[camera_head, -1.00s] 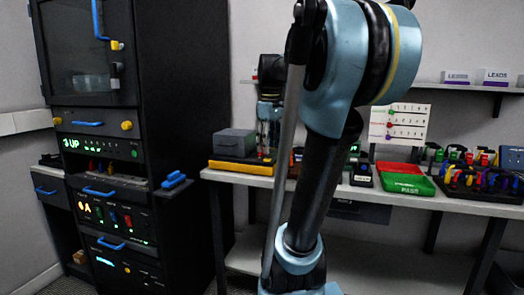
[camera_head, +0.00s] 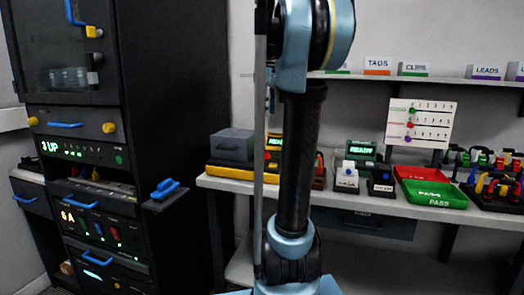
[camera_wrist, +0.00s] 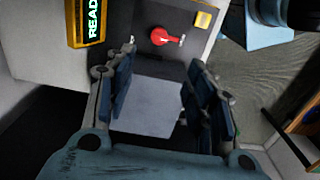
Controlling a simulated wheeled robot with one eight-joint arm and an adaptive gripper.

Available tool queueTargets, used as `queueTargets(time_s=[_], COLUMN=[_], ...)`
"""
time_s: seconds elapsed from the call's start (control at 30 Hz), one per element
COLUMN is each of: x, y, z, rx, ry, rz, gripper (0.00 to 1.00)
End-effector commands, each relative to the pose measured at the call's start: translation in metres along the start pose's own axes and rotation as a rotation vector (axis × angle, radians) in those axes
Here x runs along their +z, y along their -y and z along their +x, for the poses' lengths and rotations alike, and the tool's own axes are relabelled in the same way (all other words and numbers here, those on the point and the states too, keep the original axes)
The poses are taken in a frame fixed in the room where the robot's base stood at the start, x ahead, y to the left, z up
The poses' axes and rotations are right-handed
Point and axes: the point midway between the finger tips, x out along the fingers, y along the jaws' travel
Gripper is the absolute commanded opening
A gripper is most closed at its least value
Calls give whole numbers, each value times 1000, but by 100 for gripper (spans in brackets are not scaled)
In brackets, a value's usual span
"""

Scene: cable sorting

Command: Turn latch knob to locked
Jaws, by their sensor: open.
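A red knob with a short lever (camera_wrist: 165,36) sits on a dark panel in the wrist view, just beyond my fingertips. Its lever points right. I see no marking that tells whether it is locked. My gripper (camera_wrist: 161,60) is open and empty, with its two dark fingers apart on either side of a pale grey flat surface (camera_wrist: 148,106). The fingers do not appear to touch the knob. In the head view my arm stands across the middle and I cannot make out the gripper or this knob.
A yellow-framed READY display (camera_wrist: 88,20) is left of the knob; a yellow square (camera_wrist: 203,19) is at its right. In the head view, a bench (camera_head: 228,184) carries a grey box (camera_head: 232,145), small devices (camera_head: 347,177) and a green PASS tray (camera_head: 434,194). A dark cabinet (camera_head: 172,90) stands left.

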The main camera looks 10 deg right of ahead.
Motion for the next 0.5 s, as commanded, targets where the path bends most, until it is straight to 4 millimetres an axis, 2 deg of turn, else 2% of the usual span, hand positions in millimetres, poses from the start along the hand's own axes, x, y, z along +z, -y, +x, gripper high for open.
queueTargets(time_s=[0.17, 0.5], x=[-2, -6], y=[0, 3], z=[11, 68], rx=[0, 0], ry=[0, 0], rz=[-4, -11], gripper=[49, 49])
